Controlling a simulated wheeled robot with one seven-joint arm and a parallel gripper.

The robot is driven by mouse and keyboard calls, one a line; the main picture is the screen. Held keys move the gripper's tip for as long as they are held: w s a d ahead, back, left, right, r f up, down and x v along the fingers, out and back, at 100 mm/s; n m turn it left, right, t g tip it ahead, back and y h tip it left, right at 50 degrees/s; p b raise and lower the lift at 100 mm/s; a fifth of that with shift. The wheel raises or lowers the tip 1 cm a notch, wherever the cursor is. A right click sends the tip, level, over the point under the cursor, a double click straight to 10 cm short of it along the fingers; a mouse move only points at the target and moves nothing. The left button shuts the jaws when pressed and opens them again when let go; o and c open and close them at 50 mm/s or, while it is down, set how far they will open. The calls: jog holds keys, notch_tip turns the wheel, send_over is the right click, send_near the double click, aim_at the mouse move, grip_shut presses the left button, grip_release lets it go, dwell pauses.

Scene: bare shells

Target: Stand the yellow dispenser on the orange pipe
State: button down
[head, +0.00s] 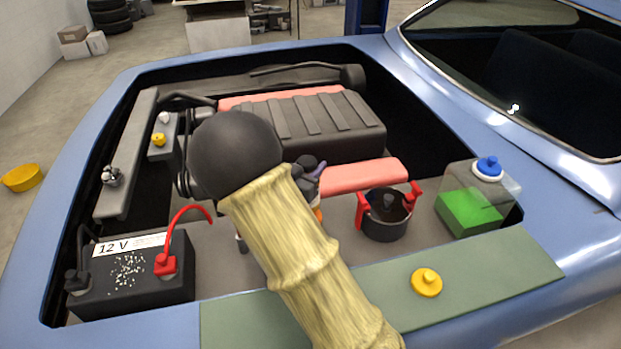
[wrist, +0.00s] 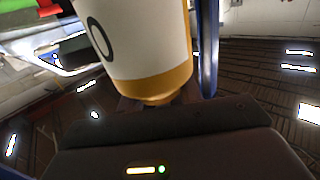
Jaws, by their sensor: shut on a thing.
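My gripper (head: 309,172) is mostly hidden behind my arm in the head view, above the middle of the engine bay. In the wrist view my gripper (wrist: 145,45) is shut on the yellow dispenser (wrist: 140,45), a cylinder with a white side, a dark ring mark and a yellow-orange band at its near end. A blue finger is at its right side. The dispenser's far end is cut off by the frame. In the head view a small orange patch (head: 317,213) shows just below the gripper; I cannot tell whether it is the pipe or the dispenser.
A black pot with red handles (head: 388,217) and a tank of green liquid (head: 470,208) stand right of my arm. A 12 V battery (head: 130,275) is at left. A yellow cap (head: 426,282) lies on the green mat (head: 500,268). A ribbed engine cover (head: 315,128) is behind.

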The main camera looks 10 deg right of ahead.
jog(key=shift+f, duration=1.85)
jog(key=shift+f, duration=0.1)
jog(key=c, duration=0.9)
grip_release()
jog(key=shift+c, duration=0.2)
jog(key=b+v, duration=0.1)
jog(key=v, duration=1.1)
